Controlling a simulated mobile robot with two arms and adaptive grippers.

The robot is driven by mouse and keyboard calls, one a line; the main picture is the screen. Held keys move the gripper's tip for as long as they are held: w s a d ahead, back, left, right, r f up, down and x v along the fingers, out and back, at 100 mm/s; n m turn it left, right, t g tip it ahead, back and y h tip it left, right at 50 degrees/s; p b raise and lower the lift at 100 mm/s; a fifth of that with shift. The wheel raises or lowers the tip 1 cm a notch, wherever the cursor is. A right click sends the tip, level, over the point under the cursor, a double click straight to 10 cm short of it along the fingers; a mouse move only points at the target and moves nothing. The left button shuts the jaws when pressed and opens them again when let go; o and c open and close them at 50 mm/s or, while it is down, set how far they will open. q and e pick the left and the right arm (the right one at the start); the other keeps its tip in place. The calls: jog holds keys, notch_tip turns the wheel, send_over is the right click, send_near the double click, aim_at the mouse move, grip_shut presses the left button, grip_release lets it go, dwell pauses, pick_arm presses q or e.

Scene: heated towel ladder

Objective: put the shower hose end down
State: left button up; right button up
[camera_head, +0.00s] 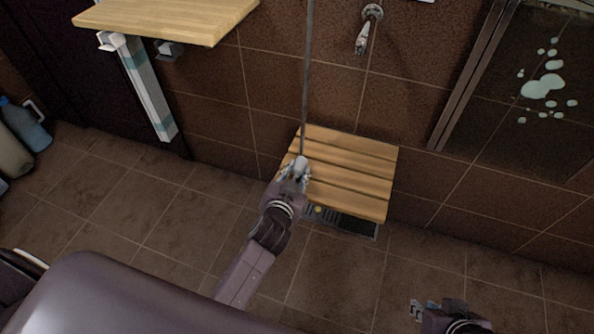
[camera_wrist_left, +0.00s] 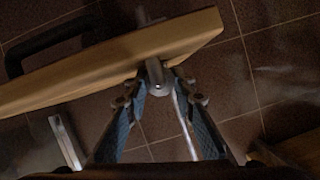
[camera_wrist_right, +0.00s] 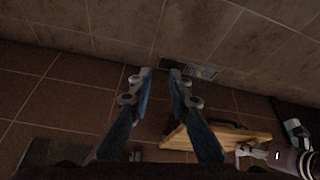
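In the head view the grey shower hose (camera_head: 306,90) hangs down from the top edge to its pale end (camera_head: 301,163). My left gripper (camera_head: 296,174) is shut on this hose end, over the left side of the slatted wooden seat (camera_head: 345,160). In the left wrist view the grey hose end (camera_wrist_left: 155,72) sits between the fingertips. Whether it touches the seat I cannot tell. My right gripper (camera_head: 428,308) is at the lower right, away from the seat. The right wrist view shows its fingers (camera_wrist_right: 160,78) apart and empty.
A tap (camera_head: 362,38) sticks out of the tiled wall above the seat. A dark floor grate (camera_head: 355,226) lies at the seat's front. A wooden shelf (camera_head: 170,15) is at upper left, and bottles (camera_head: 25,125) stand at far left. Tiled floor is clear around the seat.

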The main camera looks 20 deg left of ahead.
pick_arm(q)
jog(key=o, duration=0.4)
jog(key=shift+s+f, duration=0.2)
jog(key=shift+f, duration=0.45)
pick_arm(e)
jog(key=shift+f, duration=0.15)
jog(key=shift+s, duration=0.15)
pick_arm(q)
jog(key=shift+r+p, duration=0.5)
jog(key=shift+r, duration=0.3)
jog(key=shift+a+r+p+v, duration=0.35)
jog(key=shift+p+v, duration=0.8)
jog(key=shift+v, duration=4.65)
jog(key=s+a+f+g, duration=0.1)
jog(key=s+f+g, duration=0.1)
jog(key=s, duration=0.4)
jog(key=s+a+f+g, duration=0.1)
jog(key=s+f+g, duration=0.1)
jog(key=s+g, duration=0.3)
jog(key=s+a+f+g+h, duration=0.1)
jog(key=s+f+g, duration=0.1)
jog(key=s, duration=0.5)
jog(key=shift+s+a+f+n+g, duration=0.2)
jog(key=shift+a+f+n+g, duration=0.1)
jog(key=shift+g, duration=0.4)
pick_arm(e)
jog(key=s, duration=0.1)
jog(key=s+g, duration=0.1)
jog(key=s+d+f+g, duration=0.1)
